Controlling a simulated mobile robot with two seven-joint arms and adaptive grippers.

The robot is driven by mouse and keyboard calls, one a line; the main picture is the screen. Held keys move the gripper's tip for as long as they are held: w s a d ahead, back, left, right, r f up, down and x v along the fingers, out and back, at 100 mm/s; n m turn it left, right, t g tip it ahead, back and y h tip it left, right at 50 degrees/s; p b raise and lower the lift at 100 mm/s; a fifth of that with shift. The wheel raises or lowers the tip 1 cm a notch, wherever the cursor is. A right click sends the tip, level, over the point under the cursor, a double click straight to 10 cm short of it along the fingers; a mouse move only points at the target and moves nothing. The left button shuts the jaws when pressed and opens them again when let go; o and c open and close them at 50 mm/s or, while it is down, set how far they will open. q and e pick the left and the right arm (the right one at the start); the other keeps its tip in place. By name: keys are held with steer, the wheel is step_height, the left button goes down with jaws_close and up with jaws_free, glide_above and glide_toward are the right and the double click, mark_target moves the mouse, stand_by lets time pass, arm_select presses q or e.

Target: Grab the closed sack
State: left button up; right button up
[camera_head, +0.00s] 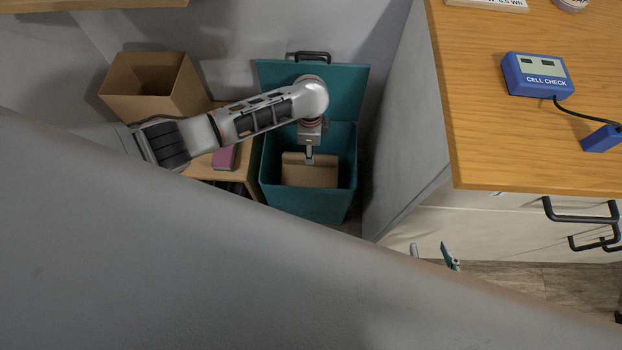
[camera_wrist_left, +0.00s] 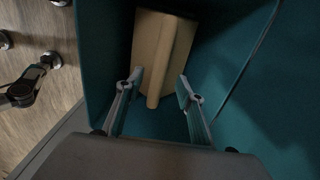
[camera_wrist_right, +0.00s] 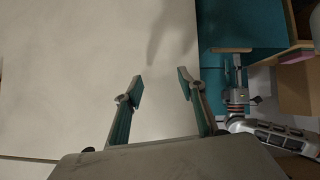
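The tan closed sack (camera_head: 312,172) lies inside the teal bin (camera_head: 347,182), whose lid stands open at the back. My left gripper (camera_head: 309,158) reaches down into the bin over the sack. In the left wrist view the sack (camera_wrist_left: 165,48) lies ahead of the left gripper (camera_wrist_left: 160,88). Its fingers are spread, one on each side of the sack's near, narrow end; I cannot tell whether they touch it. My right gripper (camera_head: 435,254) is open and empty near the drawer fronts. It also shows open in the right wrist view (camera_wrist_right: 160,80), facing a pale surface.
An open cardboard box (camera_head: 150,92) stands left of the bin. A pink item (camera_head: 226,158) lies on a low wooden piece beside the bin. A wooden counter (camera_head: 490,140) with a blue cell checker (camera_head: 538,76) stands at the right. A large grey surface fills the front.

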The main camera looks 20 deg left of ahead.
arm_select(q)
steer(key=f, duration=0.1)
steer(key=f+b, duration=0.1)
steer(key=f, duration=0.2)
steer(key=shift+s+a, duration=0.1)
steer(key=shift+s, duration=0.25)
steer(key=shift+w+f+b, duration=0.25)
steer(key=shift+b, duration=0.15)
steer(key=shift+w+r, duration=0.1)
steer(key=shift+r, duration=0.15)
steer(key=shift+c, duration=0.5)
jaws_close()
arm_select(e)
steer(key=shift+w+a+f, duration=0.15)
steer(key=shift+w, duration=0.1)
arm_select(q)
steer(key=shift+r, duration=0.1)
